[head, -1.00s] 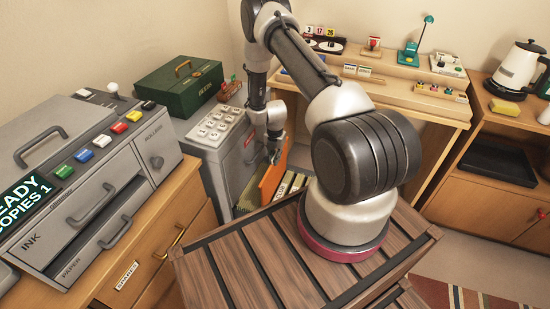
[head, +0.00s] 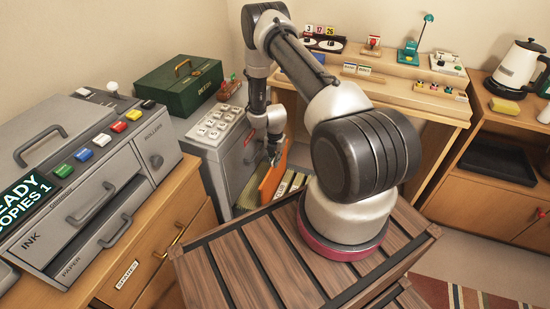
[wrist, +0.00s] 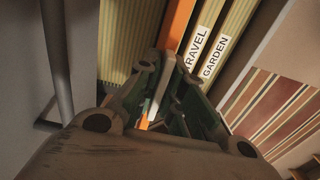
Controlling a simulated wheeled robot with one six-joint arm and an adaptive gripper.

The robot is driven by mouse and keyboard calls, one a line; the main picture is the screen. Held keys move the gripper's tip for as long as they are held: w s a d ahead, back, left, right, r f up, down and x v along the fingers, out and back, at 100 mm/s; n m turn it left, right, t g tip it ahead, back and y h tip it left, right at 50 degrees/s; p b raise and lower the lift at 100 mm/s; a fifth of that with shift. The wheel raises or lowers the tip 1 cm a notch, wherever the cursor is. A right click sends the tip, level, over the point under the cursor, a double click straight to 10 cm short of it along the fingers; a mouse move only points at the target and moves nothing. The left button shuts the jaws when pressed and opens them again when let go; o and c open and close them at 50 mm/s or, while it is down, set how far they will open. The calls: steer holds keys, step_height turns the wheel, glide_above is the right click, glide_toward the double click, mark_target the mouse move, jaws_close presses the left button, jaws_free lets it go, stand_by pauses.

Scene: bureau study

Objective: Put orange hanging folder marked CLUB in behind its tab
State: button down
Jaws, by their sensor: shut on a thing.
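The orange hanging folder (head: 272,180) is upright beside the grey cabinet in the head view, low behind my arm's base. It shows edge-on as an orange strip in the wrist view (wrist: 176,22). My gripper (wrist: 160,95) is shut on its top edge; in the head view my gripper (head: 273,155) is above it. To its right in the wrist view are white tabs reading a partly hidden "RAVEL" (wrist: 198,48) and "GARDEN" (wrist: 215,56), on olive folders. Another olive folder face (wrist: 128,35) is to its left. I cannot see a CLUB mark.
The grey cabinet (head: 228,165) with a keypad top stands close left of the folders. A grey copier (head: 85,175) is further left, a green cash box (head: 180,87) behind. A wooden desk (head: 430,105) stands behind right. A striped rug (wrist: 275,110) lies right of the folders.

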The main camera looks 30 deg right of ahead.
mark_target(275, 186)
steer(key=shift+f, duration=9.1)
steer(key=c, duration=1.5)
jaws_free()
steer(key=shift+o, duration=0.2)
step_height(275, 186, up, 12)
